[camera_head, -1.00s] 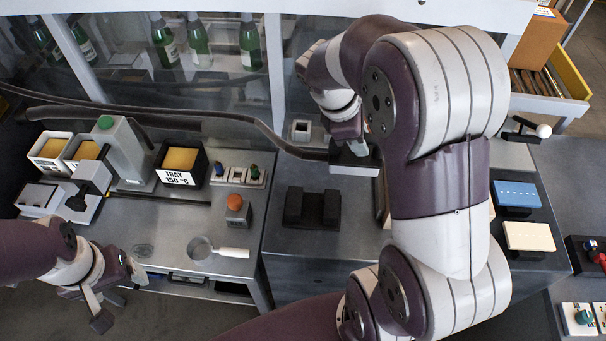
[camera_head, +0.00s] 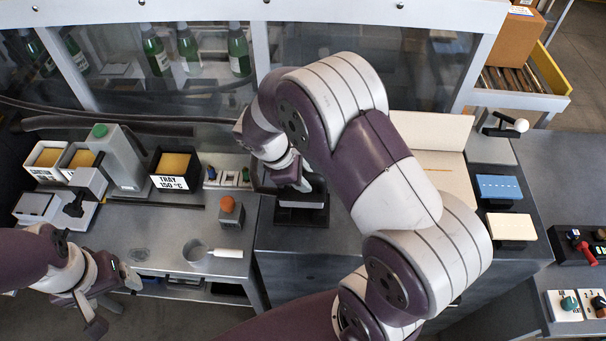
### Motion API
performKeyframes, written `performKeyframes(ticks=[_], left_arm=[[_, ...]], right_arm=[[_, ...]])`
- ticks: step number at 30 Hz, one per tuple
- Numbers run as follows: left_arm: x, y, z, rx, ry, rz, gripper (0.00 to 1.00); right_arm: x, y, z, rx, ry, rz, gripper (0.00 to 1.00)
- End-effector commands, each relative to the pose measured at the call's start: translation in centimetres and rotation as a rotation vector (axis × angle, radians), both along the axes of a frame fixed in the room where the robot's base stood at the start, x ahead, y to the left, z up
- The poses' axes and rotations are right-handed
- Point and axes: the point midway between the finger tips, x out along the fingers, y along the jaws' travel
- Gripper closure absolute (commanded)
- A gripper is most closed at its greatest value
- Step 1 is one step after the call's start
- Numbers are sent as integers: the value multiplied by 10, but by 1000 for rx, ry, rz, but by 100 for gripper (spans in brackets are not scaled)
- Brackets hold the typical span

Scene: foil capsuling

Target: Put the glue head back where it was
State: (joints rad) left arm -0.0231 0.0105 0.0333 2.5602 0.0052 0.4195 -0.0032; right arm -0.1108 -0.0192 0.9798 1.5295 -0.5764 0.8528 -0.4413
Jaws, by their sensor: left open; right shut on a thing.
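My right gripper (camera_head: 297,184) is shut on the glue head (camera_head: 315,193), a dark block at the black cradle (camera_head: 301,216) on the grey bench. The gripper and my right arm hide much of the glue head. I cannot tell whether it rests fully in the cradle or is just above it. A thick dark hose (camera_head: 120,122) runs along the back from the left and disappears behind my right arm. My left gripper (camera_head: 114,303) is open and empty at the lower left, in front of the left bench.
Blue (camera_head: 500,188) and cream (camera_head: 511,227) pads sit at the right.

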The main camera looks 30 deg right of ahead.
Motion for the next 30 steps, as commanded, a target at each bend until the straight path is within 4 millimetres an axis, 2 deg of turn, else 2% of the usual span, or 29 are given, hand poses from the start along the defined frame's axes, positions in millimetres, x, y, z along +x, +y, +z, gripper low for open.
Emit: performKeyframes(ticks=[10, 11, 12, 13, 21, 25, 26, 28, 29, 30], left_arm=[[0, 0, -8, 0, 0, 0, 21], [0, 0, -7, 0, 0, 0, 21], [0, 0, -6, 0, 0, 0, 21], [0, 0, -6, 0, 0, 0, 21], [0, 0, -5, 0, 0, 0, 21], [0, 0, 6, 0, 0, 0, 21], [0, 0, -3, 0, -1, 0, 21], [0, 0, -12, 0, 0, 0, 21], [0, 0, -11, 0, 1, 0, 21], [0, 0, -1, 0, 2, 0, 21]], right_arm=[[0, 0, -11, -1, -1, 0, 100], [0, 0, -10, 1, 1, 0, 61], [0, 0, -10, 1, 1, 0, 48], [0, 0, -10, 0, 0, 0, 45], [0, 0, -8, 0, 0, 0, 45], [0, 0, 8, -1, -1, 0, 45], [1, 2, 5, -1, -2, 2, 45], [3, 9, 16, 1, -6, 2, 45], [3, 12, 25, 1, -5, 4, 45], [3, 17, 41, 0, -2, 3, 45]])
